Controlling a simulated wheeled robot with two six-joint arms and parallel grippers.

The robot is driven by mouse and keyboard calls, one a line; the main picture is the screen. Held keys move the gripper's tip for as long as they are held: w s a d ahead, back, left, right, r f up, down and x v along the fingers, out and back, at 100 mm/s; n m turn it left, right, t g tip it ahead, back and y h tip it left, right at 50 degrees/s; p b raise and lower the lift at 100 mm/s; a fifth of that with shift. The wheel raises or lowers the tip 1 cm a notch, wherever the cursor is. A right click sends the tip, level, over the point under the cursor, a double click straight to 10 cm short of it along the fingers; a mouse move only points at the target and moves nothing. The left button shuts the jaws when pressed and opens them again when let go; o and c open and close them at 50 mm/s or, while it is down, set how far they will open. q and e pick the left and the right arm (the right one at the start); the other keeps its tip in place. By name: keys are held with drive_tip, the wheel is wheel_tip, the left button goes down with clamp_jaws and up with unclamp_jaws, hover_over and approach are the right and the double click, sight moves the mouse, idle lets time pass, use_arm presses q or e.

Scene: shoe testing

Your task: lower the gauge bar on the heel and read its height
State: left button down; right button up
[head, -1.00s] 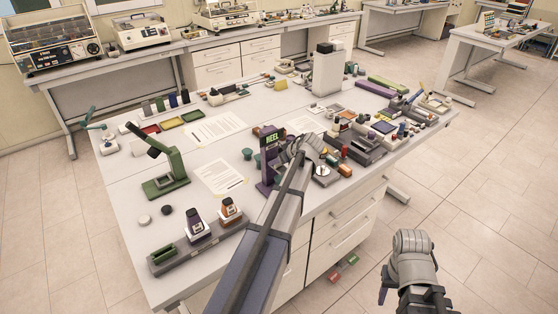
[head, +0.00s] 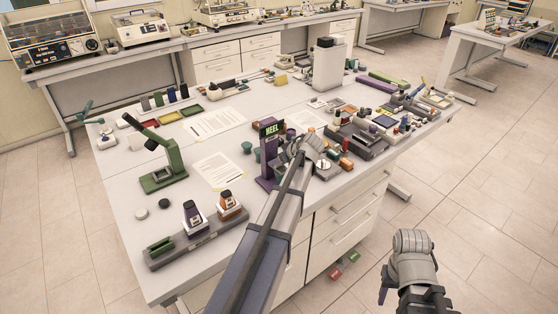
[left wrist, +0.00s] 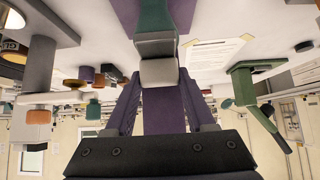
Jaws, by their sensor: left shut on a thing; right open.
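A purple stand (head: 268,172) with a HEEL sign (head: 271,127) on top stands near the front edge of the table. My left gripper (head: 300,150) is just right of the stand, partly hidden behind its own wrist. In the left wrist view, the left gripper (left wrist: 161,90) has its two purple fingers on either side of a pale grey block (left wrist: 159,72). It is shut on this piece, which I take for the gauge bar. A teal part (left wrist: 153,14) lies beyond it. I cannot make out a height reading. My right gripper (head: 386,286) is open and empty, low beside the table.
Paper sheets (head: 220,170) lie mid-table. Small gauges and blocks (head: 360,143) crowd the right side. Open floor (head: 485,210) lies to the right.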

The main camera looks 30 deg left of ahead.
use_arm(q)
drive_tip(key=shift+c, duration=1.2)
unclamp_jaws()
drive_tip(key=p+v, duration=0.5)
drive_tip(key=v, duration=0.3)
drive_tip(key=shift+a, duration=0.1)
drive_tip(key=s+d+f+m+g+h, duration=0.1)
drive_tip(key=s+d+f+m+h, duration=0.2)
drive_tip(key=s+d+m, duration=0.5)
drive_tip(key=s+d+f+m+g+h+b, duration=0.1)
drive_tip(key=s+d+f+m+h, duration=0.3)
drive_tip(key=s+d+m, duration=0.5)
drive_tip(key=s+d, duration=0.4)
drive_tip(key=d, duration=0.3)
drive_tip(key=s+d+f+g, duration=0.1)
drive_tip(key=s+d, duration=0.3)
drive_tip(key=d, duration=0.3)
drive_tip(key=shift+d+f+g+b, duration=0.25)
drive_tip(key=shift+d+g+b, duration=0.05)
drive_tip(key=shift+d, duration=0.1)
drive_tip(key=shift+s, duration=0.1)
